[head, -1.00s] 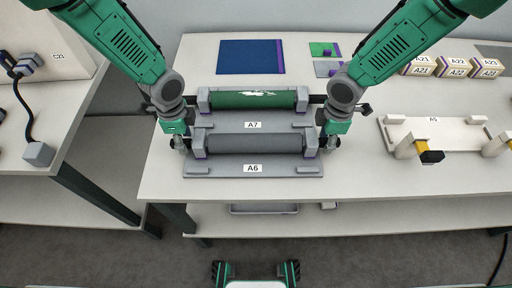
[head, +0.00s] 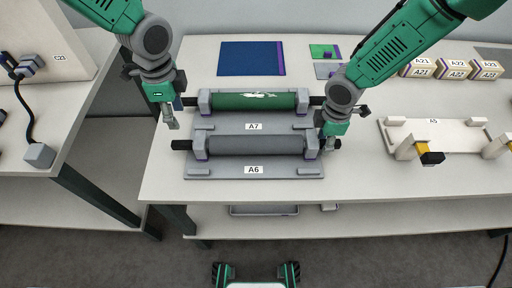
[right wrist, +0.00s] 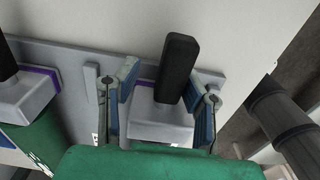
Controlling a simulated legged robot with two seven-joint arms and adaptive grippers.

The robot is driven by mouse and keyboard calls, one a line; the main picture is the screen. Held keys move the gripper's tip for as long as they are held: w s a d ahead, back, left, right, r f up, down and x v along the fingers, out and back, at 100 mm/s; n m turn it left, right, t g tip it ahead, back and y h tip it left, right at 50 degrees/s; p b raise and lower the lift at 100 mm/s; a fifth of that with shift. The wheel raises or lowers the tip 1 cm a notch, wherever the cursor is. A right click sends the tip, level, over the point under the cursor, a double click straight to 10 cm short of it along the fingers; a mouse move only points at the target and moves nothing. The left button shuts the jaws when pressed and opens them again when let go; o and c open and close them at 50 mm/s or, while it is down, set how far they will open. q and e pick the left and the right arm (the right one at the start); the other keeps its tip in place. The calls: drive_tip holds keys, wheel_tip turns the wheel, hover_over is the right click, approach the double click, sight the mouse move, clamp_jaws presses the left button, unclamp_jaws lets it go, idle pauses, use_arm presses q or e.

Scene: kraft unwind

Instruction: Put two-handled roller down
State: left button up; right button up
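The grey two-handled roller (head: 255,145) lies level in the two end supports of the grey stand A6 (head: 225,171). Its left black handle (head: 181,145) is bare. My left gripper (head: 174,115) is above and left of that handle, empty, its fingers apart. My right gripper (head: 332,138) is at the roller's right end.
A green roller (head: 252,100) rests in stand A7 (head: 225,124) just behind. A blue mat (head: 248,57) lies further back. White holder A5 (head: 440,145) and boxes A21, A22, A23 (head: 453,67) are at right. The white table (head: 380,178) is clear in front of A5.

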drive_tip(key=shift+a+r, duration=0.2)
drive_tip(key=shift+a, duration=0.05)
drive_tip(key=r, duration=0.4)
drive_tip(key=shift+w+a+r, duration=0.15)
drive_tip(key=shift+a, duration=0.1)
drive_tip(key=r, duration=0.3)
drive_tip(key=d+r, duration=0.1)
drive_tip(key=r, duration=0.2)
drive_tip(key=shift+d, duration=0.2)
use_arm(q)
drive_tip(key=shift+a+r, duration=0.15)
drive_tip(key=shift+a, duration=0.45)
use_arm(e)
drive_tip(key=shift+a+r, duration=0.35)
drive_tip(key=shift+r, duration=0.25)
